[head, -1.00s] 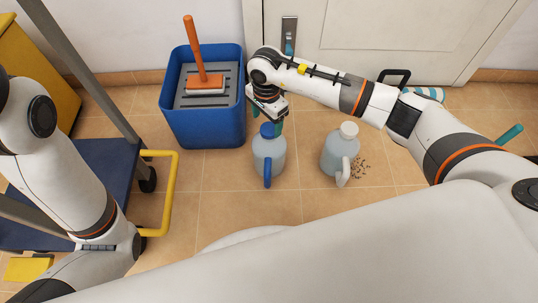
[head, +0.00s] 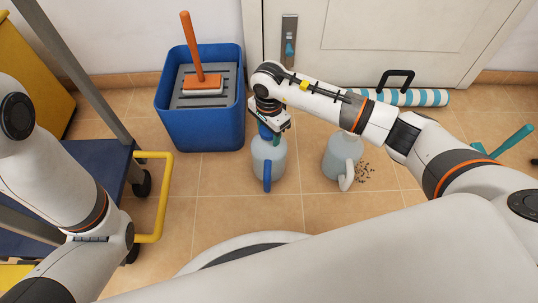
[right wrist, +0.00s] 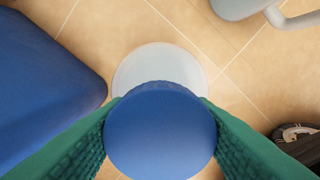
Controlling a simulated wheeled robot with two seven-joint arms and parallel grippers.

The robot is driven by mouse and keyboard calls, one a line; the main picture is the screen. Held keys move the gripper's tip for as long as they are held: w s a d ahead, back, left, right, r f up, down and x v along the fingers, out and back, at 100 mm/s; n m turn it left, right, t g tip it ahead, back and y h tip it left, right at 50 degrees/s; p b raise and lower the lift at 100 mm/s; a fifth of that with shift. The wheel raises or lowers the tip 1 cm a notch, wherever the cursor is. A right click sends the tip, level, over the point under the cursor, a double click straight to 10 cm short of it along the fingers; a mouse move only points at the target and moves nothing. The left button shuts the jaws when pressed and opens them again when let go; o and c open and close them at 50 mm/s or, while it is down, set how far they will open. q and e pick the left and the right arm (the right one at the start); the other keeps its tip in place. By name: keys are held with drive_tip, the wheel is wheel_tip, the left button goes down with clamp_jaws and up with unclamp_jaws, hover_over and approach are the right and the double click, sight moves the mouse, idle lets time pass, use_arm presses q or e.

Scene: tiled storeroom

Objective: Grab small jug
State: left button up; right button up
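A pale grey jug with a blue cap and blue handle (head: 267,160) stands upright on the floor, in the middle of the head view. In the right wrist view I look down on its round blue cap (right wrist: 160,132), with the pale body behind. My right gripper (head: 271,133) is down at this cap, one green finger on each side. The fingers lie close along the cap's edges; whether they press on it I cannot tell. A second grey jug with a white handle (head: 344,155) stands to the right, its top hidden by my right arm. My left gripper is out of view.
A blue bin (head: 207,130) with an orange-handled tool (head: 196,55) stands close at left. A blue cart with a yellow rail (head: 164,195) is farther left. A white door (head: 390,35), a striped roll (head: 420,97) and dark specks (head: 364,172) lie behind and right.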

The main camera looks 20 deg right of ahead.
clamp_jaws()
drive_tip(key=shift+w+r, duration=0.1)
drive_tip(key=shift+r, duration=0.1)
